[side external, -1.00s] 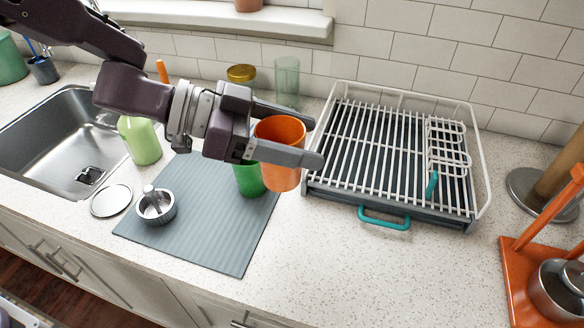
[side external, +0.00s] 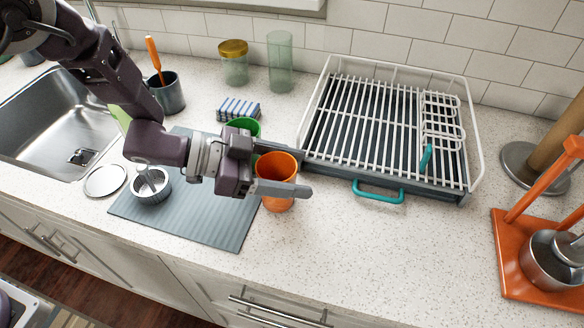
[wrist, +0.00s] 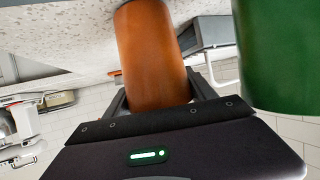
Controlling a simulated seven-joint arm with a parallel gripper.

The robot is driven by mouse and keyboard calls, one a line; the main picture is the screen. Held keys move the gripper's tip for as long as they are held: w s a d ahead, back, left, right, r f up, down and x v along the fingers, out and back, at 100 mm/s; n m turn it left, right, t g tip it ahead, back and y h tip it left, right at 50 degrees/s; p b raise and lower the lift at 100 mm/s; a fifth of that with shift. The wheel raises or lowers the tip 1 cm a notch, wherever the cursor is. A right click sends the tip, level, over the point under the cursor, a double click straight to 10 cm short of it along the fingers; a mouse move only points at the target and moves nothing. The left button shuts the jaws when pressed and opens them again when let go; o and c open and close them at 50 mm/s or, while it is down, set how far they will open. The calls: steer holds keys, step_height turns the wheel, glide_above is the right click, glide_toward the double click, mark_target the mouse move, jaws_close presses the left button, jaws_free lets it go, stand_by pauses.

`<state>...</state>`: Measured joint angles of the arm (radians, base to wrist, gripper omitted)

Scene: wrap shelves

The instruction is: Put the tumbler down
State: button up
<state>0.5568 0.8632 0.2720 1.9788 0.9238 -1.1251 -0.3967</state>
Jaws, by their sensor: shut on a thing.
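My gripper (side external: 300,176) is shut on an orange tumbler (side external: 277,193), with one finger on each side of it. The tumbler is upright, low at the right edge of the grey mat (side external: 205,222). I cannot tell whether its base touches the counter. In the wrist view the orange tumbler (wrist: 150,55) lies between the fingers. A green tumbler (side external: 243,126) stands behind the gripper, partly hidden by it; it also shows large at the right of the wrist view (wrist: 280,55).
A white dish rack (side external: 385,135) with a teal handle (side external: 378,192) stands to the right. A striped sponge (side external: 239,109), a clear glass (side external: 280,65) and a yellow-lidded jar (side external: 233,65) stand behind. The counter (side external: 390,250) in front of the rack is clear.

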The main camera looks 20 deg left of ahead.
steer(key=o, duration=1.1)
steer(key=shift+f, duration=0.1)
steer(key=shift+a+r, duration=0.15)
steer(key=shift+r, duration=0.1)
steer(key=v, duration=1.1)
steer(key=shift+s+a+r, duration=0.2)
steer(key=shift+a, duration=0.1)
